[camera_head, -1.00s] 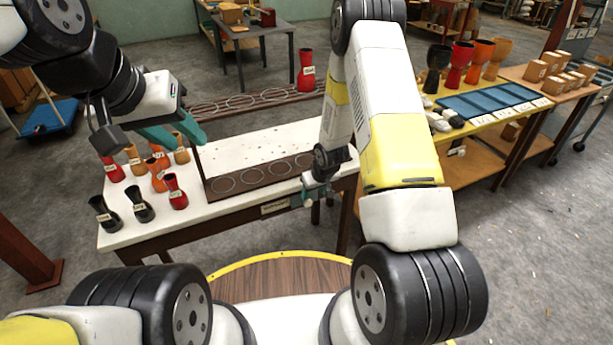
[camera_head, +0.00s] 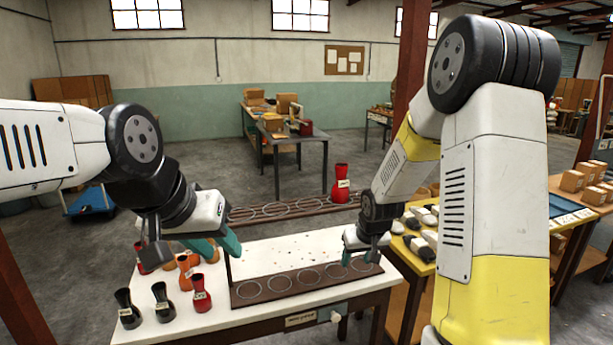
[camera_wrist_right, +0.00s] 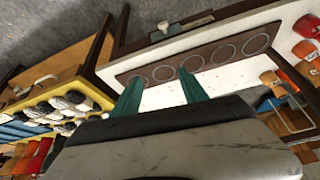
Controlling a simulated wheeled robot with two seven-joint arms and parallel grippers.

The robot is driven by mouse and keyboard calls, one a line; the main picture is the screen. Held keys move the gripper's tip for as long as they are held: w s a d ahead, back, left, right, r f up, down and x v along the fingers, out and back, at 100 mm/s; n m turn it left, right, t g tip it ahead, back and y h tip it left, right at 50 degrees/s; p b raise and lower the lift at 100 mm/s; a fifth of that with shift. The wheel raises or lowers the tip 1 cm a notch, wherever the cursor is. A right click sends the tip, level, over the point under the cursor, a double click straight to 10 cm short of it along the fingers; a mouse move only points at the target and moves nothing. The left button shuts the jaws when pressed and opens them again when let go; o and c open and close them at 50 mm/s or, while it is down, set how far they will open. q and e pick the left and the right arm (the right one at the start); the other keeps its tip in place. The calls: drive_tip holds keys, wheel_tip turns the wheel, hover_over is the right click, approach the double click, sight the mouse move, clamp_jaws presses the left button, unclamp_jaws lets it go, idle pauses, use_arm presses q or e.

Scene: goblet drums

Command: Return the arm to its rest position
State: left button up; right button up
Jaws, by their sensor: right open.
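My right gripper (camera_head: 362,256) is open and empty, near the right end of the front dark rack (camera_head: 243,296) on the white table. In the right wrist view its two teal fingertips (camera_wrist_right: 158,88) are apart, with the rack's rings (camera_wrist_right: 224,54) beyond them. My left gripper (camera_head: 216,246) hangs near the rack's left end, above the drum group; whether its jaws are apart is unclear. A red goblet drum (camera_head: 341,186) stands at the right of the back rack (camera_head: 262,212). Black drums (camera_head: 127,310), a red drum (camera_head: 201,295) and orange drums (camera_head: 186,272) stand on the table's left.
A yellow table (camera_head: 418,268) with dark and pale items stands close on the right. A blue tray (camera_head: 561,205) and cartons (camera_head: 572,181) lie beyond. A grey table (camera_head: 290,137) stands behind. A red-brown post (camera_head: 409,60) rises behind my right arm.

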drive_tip(key=s+r+m, duration=0.1)
drive_tip(key=s+r, duration=0.9)
drive_tip(key=r, duration=0.5)
drive_tip(key=s+r, duration=0.3)
drive_tip(key=s, duration=0.5)
drive_tip(key=s+r+t+y, duration=0.1)
drive_tip(key=s+r, duration=0.3)
drive_tip(key=s, duration=0.3)
drive_tip(key=shift+s, duration=0.35)
drive_tip(key=shift+w, duration=0.1)
